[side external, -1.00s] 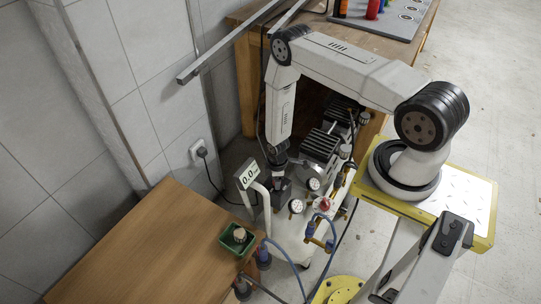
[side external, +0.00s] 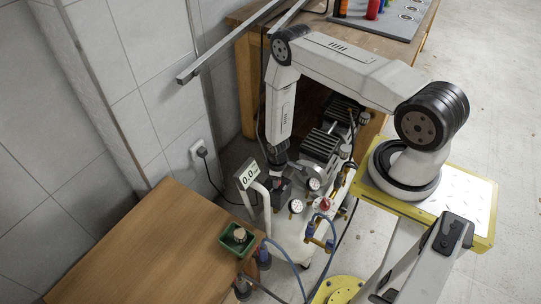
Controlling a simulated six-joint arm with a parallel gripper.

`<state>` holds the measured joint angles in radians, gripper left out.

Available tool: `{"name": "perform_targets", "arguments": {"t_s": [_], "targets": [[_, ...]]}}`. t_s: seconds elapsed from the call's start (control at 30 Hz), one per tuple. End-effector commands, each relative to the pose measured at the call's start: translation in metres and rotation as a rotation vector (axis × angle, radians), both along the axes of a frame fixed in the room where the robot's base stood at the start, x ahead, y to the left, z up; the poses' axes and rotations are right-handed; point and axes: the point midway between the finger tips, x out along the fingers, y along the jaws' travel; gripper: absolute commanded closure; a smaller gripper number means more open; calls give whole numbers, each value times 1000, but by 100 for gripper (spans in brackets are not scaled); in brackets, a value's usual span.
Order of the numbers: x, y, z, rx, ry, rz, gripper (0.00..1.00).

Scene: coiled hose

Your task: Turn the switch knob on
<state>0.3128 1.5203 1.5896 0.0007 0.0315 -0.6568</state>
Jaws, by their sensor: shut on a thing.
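My gripper (side external: 277,185) points down at the end of my arm, beside the digital display and over the near end of the pump unit (side external: 318,147). It is shut on the switch knob, which is small and mostly hidden behind the fingers and the dark box around them. I cannot read the knob's angle from this view. The display (side external: 249,177) on its white post shows 0.0.
Pressure gauges (side external: 296,206), a red valve handle (side external: 325,204) and a blue hose (side external: 285,252) crowd the right of my gripper. A wooden table (side external: 140,250) with a green tray (side external: 231,246) stands at front left. A wall socket (side external: 200,152) is behind.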

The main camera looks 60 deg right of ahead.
Motion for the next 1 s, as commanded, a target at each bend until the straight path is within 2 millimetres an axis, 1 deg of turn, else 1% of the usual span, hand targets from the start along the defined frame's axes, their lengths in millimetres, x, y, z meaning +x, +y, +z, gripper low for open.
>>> {"name": "perform_targets", "arguments": {"t_s": [0.3, 0.5, 0.7, 1.0], "targets": [[0, 0, 0, 1, 1, -234, 100], [0, 0, 0, 1, 1, -325, 100], [0, 0, 0, 1, 1, -359, 100], [0, 0, 0, 1, 1, -363, 100]]}}
